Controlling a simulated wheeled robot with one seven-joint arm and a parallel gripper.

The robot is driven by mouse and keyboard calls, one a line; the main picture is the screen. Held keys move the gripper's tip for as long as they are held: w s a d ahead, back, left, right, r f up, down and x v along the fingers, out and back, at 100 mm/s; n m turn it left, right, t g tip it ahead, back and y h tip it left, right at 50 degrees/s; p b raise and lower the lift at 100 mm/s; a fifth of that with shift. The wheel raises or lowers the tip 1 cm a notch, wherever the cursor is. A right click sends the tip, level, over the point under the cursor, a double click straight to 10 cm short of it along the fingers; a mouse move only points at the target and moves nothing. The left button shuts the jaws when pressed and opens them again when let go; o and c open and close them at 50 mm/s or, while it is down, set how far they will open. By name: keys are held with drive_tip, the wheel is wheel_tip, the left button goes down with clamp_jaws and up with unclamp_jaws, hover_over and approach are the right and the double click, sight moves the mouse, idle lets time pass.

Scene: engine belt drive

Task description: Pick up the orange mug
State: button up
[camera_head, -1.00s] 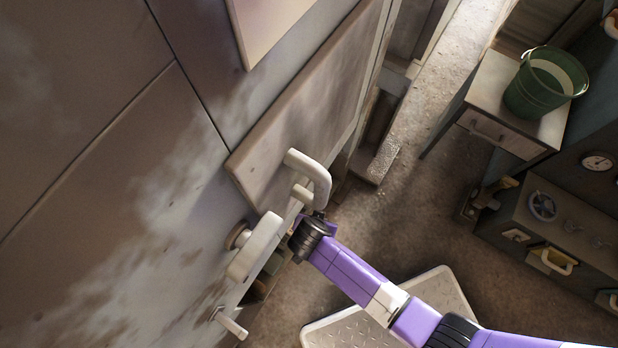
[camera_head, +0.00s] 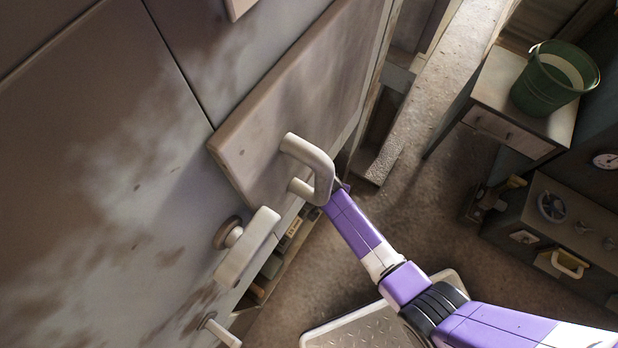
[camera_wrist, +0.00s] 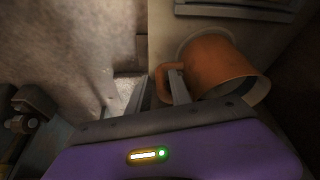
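The orange mug (camera_wrist: 222,68) shows in the wrist view, right of centre, tilted in the picture with its rim to the lower right. Its handle (camera_wrist: 162,80) points left toward my gripper (camera_wrist: 160,76). My gripper's two fingers are apart, one left of the handle's outer bar and one overlapping the handle loop. I see no clear grip on it, and contact cannot be told. In the head view, the mug and my fingertips are hidden behind the large panel and its pale handle (camera_head: 318,165); only my purple arm shows.
A large scuffed panel with a pale lever (camera_head: 247,246) fills the left of the head view. A shelf (camera_head: 285,250) with small items lies below it. A green bucket (camera_head: 550,80) stands on a small table at upper right. Open floor lies between.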

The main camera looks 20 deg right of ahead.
drive_tip(key=shift+b+x, duration=0.35)
drive_tip(key=shift+x, duration=0.75)
drive_tip(key=shift+w, duration=0.1)
clamp_jaws()
idle(0.5)
